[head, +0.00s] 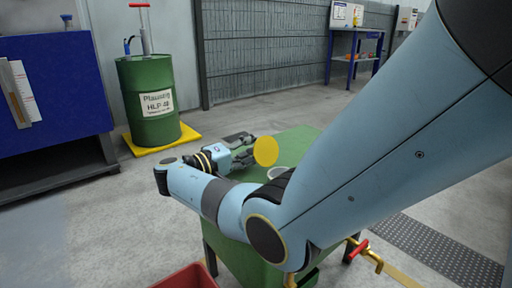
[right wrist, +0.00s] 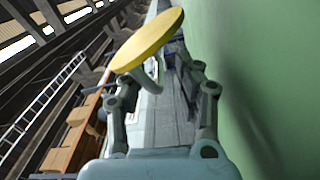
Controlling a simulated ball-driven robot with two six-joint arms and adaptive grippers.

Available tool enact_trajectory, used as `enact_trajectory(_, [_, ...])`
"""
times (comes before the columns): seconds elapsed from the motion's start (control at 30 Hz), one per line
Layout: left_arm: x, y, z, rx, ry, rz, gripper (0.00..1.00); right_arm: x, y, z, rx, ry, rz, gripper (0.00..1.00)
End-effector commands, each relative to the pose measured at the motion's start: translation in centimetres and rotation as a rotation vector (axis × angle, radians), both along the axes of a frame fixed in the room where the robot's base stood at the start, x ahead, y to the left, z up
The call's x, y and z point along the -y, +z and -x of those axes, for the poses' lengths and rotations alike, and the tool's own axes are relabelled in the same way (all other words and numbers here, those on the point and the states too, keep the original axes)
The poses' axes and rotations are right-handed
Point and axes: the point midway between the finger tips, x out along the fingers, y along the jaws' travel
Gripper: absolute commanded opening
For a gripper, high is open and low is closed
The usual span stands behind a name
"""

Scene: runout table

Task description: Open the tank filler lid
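The filler lid is a round yellow disc (head: 266,151) above the green tank top (head: 298,143). It stands tilted up, with its face towards the head camera. A pale ring, the filler neck (head: 278,172), shows just below it, partly hidden by my arm. My right gripper (head: 247,147) lies low over the tank, just left of the lid, with its fingers apart. In the right wrist view the lid (right wrist: 148,40) is beyond the spread fingers, with a curved grey piece beneath it. Whether a finger touches the lid is unclear. My left gripper is out of view.
A green drum (head: 150,100) with a hand pump stands on a yellow pallet (head: 162,141) behind. A blue cabinet (head: 50,90) is at left. A red bin (head: 188,277) and a red-handled valve (head: 360,248) are at the front. My right arm covers much of the tank.

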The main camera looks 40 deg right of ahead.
Motion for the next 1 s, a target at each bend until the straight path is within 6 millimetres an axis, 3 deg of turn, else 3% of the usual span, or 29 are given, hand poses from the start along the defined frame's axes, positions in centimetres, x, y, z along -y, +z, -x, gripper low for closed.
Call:
enact_trajectory(0.13, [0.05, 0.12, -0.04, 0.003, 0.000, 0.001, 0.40, 1.12, 0.01, 0.14, 0.000, 0.000, 0.001, 0.33])
enact_trajectory(0.4, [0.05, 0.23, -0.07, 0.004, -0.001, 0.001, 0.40, 1.32, 0.03, 0.13, 0.001, 0.000, 0.000, 0.33])
enact_trajectory(0.67, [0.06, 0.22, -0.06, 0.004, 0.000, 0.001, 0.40, 1.29, 0.03, 0.14, 0.001, 0.000, 0.000, 0.01])
enact_trajectory(1.0, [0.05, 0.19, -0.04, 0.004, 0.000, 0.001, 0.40, 1.27, -0.03, 0.14, 0.000, 0.000, -0.001, 0.00])
